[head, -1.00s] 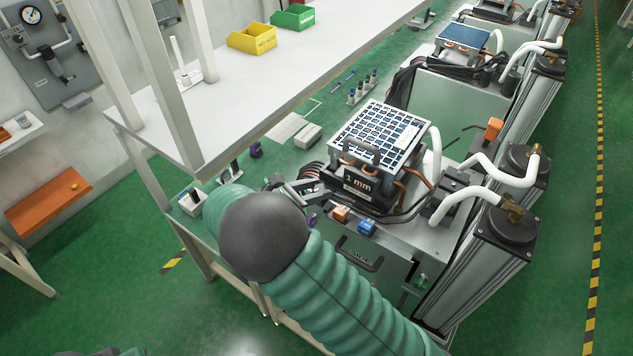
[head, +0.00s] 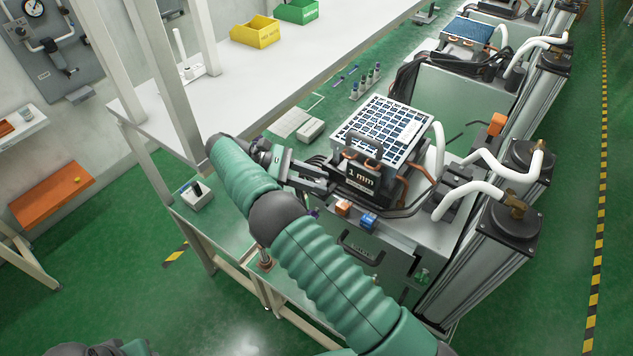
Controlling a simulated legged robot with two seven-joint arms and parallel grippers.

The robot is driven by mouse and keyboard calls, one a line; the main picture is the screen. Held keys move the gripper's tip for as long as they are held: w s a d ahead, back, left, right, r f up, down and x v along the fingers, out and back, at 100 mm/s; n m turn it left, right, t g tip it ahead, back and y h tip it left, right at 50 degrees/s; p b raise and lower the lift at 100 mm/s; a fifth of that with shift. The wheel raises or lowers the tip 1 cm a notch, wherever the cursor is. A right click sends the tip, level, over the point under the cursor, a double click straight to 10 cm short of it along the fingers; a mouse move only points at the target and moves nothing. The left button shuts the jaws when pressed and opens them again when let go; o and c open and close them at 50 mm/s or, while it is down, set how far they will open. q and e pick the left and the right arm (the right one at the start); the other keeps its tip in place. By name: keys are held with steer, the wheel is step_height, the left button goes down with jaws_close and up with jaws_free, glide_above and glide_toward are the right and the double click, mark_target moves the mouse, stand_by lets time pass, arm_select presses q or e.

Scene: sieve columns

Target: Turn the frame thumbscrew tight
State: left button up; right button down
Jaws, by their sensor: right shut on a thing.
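A sieve with a light grid top (head: 384,128) sits on the nearest column unit. A black handle and a "1 mm" label (head: 361,174) are on its front. My right gripper (head: 328,176) is at the left side of the sieve's dark frame, its arm coming up from the bottom right. Its fingers are closed at the frame's edge, on the frame thumbscrew as far as can be judged. The thumbscrew itself is hidden between the fingers. My left gripper is out of view; only a part of my left arm shows at the bottom left.
Orange (head: 343,207) and blue (head: 369,221) connectors sit just below the sieve. White hoses (head: 468,193) run to dark-capped cylinders (head: 513,218) on the right. A white shelf (head: 270,75) with yellow (head: 255,32) and green (head: 297,11) bins stands at the left and behind.

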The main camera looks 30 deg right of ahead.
steer(key=shift+w+r, duration=0.1)
steer(key=shift+r, duration=0.05)
stand_by(0.4)
steer(key=c, duration=1)
jaws_free()
steer(key=shift+a, duration=0.1)
steer(key=shift+a, duration=0.1)
